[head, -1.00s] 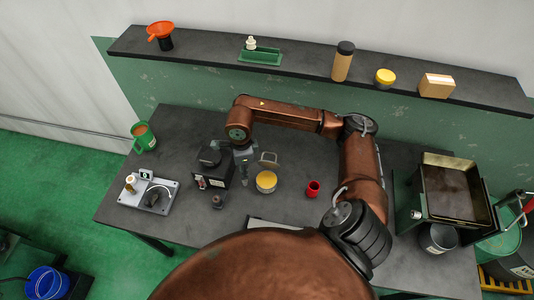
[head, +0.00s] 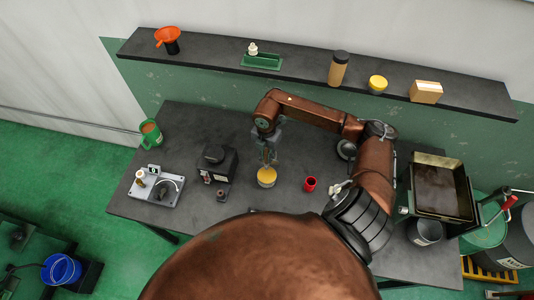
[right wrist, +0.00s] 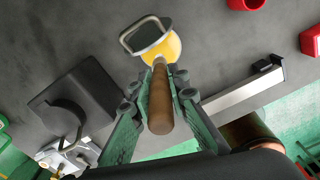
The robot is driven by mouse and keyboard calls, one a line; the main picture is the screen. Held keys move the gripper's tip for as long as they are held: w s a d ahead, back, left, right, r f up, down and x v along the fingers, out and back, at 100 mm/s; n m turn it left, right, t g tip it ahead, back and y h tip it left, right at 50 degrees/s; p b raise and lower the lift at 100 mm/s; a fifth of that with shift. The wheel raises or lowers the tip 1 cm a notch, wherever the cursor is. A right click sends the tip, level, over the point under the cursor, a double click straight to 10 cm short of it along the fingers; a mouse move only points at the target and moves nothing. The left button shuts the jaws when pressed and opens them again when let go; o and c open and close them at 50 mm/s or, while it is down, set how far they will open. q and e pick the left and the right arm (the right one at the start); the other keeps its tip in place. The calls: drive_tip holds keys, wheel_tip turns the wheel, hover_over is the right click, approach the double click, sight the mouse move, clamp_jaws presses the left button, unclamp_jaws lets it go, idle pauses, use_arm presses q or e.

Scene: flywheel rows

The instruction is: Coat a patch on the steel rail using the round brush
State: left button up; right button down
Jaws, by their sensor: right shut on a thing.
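My right gripper (head: 268,150) is shut on the wooden handle of the round brush (right wrist: 160,100). The handle points down toward a yellow tin (head: 267,178) on the bench. The tin also shows in the right wrist view (right wrist: 172,47), with a square metal loop at its rim. The handle's far end overlaps the tin there; I cannot tell whether the bristles are inside or above it. The steel rail (right wrist: 235,92) is a pale bar on the bench in the right wrist view. In the head view my own body hides its place. My left gripper is not in view.
A black device (head: 217,163) stands left of the tin, and a red cup (head: 310,184) stands right of it. A dark tray (head: 442,190) is at right. A shelf (head: 300,66) runs behind.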

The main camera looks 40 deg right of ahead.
sight(267, 165)
drive_tip(key=shift+d+f+m, duration=0.1)
drive_tip(key=shift+f+m, duration=0.15)
drive_tip(key=shift+m, duration=0.05)
drive_tip(key=shift+f+b, duration=1.9)
drive_tip(key=shift+f, duration=0.9)
drive_tip(key=shift+f+b, duration=0.4)
drive_tip(key=shift+f, duration=0.2)
drive_tip(key=shift+s, duration=0.1)
drive_tip(key=shift+r+p, duration=2.25)
drive_tip(key=shift+r, duration=1.35)
